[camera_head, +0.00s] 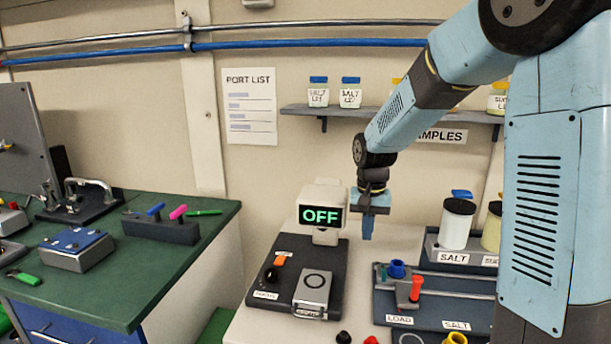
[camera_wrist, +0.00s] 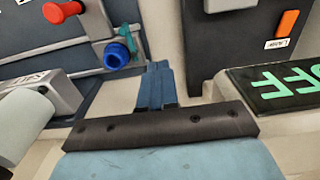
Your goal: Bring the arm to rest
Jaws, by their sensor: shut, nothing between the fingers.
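My gripper (camera_head: 367,228) hangs from my blue arm above the white bench, fingers pointing down. Its blue fingers are together with nothing between them, and they also show in the wrist view (camera_wrist: 157,85). It is just right of the display box reading OFF (camera_head: 321,214) and left of the dark rack with the red lever and blue knob (camera_head: 433,292). The gripper appears apart from both. The arm reaches across from the right of the head view.
A dark plate (camera_head: 262,315) with an orange switch (camera_head: 280,261) and a grey block (camera_head: 312,292) lies below the display. A lidded SALT jar (camera_head: 457,224) stands right. A shelf (camera_head: 300,109) with small jars is behind. A green bench (camera_head: 95,298) with tools is left.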

